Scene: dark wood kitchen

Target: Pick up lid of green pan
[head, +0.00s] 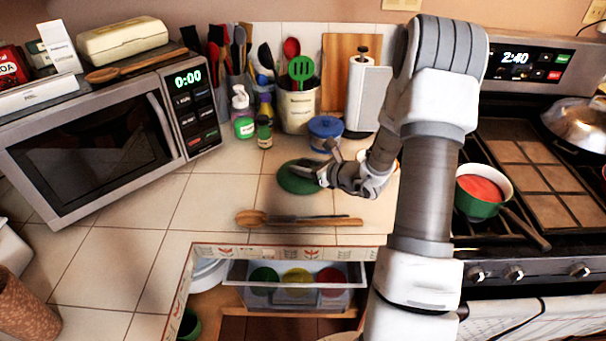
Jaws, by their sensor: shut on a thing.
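The green lid (292,184) is a round dark green disc at the tiled counter, in the middle of the head view. My gripper (317,172) reaches in from the right and is shut on the lid near its middle and right side. The fingers hide part of the lid, including its knob. I cannot tell whether the lid touches the tiles or is slightly above them. The green pan (478,208) stands uncovered on the stove at the right, with red contents (482,188) and its handle toward the lower right.
A wooden spoon and other utensils (300,219) lie in front of the lid. Behind are a blue pot (325,130), a utensil crock (298,108) and bottles (243,116). A microwave (95,135) stands left. An open drawer (295,285) lies below the counter edge.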

